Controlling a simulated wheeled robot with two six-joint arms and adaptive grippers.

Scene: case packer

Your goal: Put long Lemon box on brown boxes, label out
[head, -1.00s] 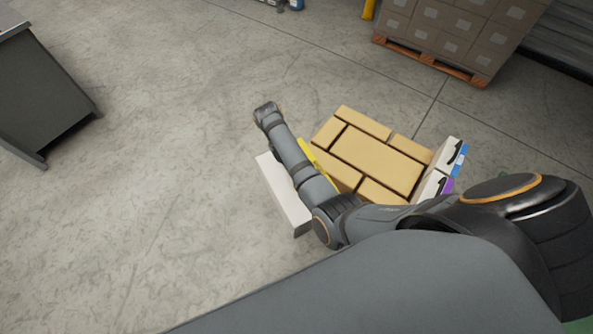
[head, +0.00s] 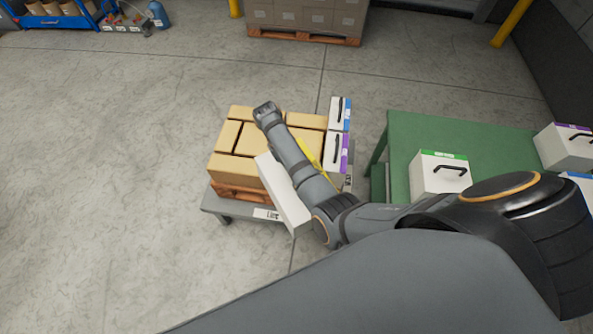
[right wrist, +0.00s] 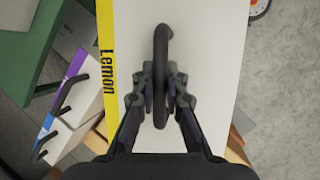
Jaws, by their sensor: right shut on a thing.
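The long white Lemon box (right wrist: 208,45) hangs by its black handle (right wrist: 160,45) in my right gripper (right wrist: 160,95). Its yellow "Lemon" strip (right wrist: 107,75) runs along the left edge in the right wrist view. In the head view the box (head: 278,192) shows on both sides of my forearm, with yellow (head: 308,155) on the right. It overlaps the near side of the brown boxes (head: 232,172) in the picture; I cannot tell whether it touches them. My right fingers are hidden in the head view. My left gripper is not in view.
The brown boxes stand on a wooden pallet on a grey cart (head: 233,207). White handled boxes (head: 334,150) with blue and purple strips stand at their right side. A green table (head: 410,130) further right holds several more white boxes. Floor to the left is clear.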

